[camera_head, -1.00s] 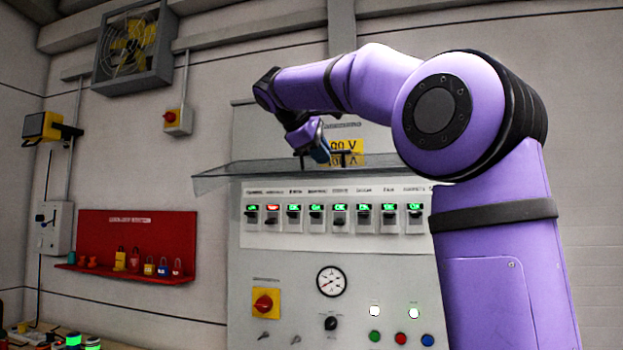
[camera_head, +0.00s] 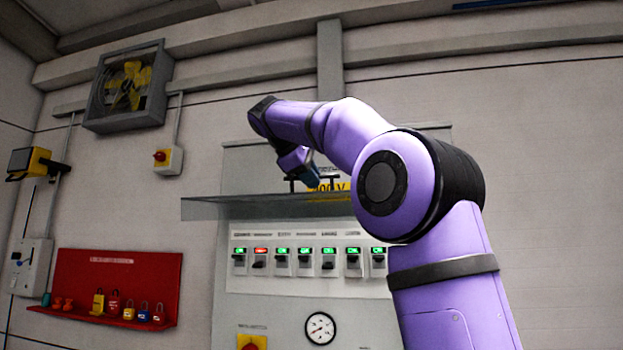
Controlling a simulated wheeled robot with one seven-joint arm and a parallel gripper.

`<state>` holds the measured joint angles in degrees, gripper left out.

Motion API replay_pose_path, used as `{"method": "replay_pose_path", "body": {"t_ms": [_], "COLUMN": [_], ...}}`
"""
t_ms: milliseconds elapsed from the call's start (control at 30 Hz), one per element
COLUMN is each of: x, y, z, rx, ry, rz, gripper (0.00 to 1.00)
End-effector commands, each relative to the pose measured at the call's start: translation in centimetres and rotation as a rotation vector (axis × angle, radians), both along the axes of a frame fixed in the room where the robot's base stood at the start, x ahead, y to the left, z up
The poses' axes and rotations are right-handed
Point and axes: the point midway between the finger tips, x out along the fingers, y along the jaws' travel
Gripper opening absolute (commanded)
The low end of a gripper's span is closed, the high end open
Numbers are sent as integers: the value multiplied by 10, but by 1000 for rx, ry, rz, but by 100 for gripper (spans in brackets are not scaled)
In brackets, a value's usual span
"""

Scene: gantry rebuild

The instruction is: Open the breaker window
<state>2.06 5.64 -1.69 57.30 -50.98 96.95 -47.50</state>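The breaker window (camera_head: 215,208) is a clear, grey-tinted pane. It stands raised, sticking out nearly level from the panel above the row of breakers. The breakers (camera_head: 303,262) below it are uncovered; most show green labels and one shows red.
The grey panel (camera_head: 240,170) carries a gauge (camera_head: 320,328) and a red-and-yellow switch (camera_head: 250,342) low down. A red padlock board (camera_head: 120,275) hangs at left, below a wall fan (camera_head: 128,87). My arm hides the panel's right side.

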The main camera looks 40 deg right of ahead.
Motion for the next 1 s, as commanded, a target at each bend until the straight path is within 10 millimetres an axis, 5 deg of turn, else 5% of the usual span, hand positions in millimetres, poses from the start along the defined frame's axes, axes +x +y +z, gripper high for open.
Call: {"method": "replay_pose_path", "body": {"t_ms": [100, 467, 1000], "x": [0, 0, -9], "y": [-1, 3, 70], "z": [-1, 2, 54], "rx": [0, 0, -1], "ry": [1, 1, -1], "rz": [-1, 1, 1], "gripper": [36, 36, 36]}}
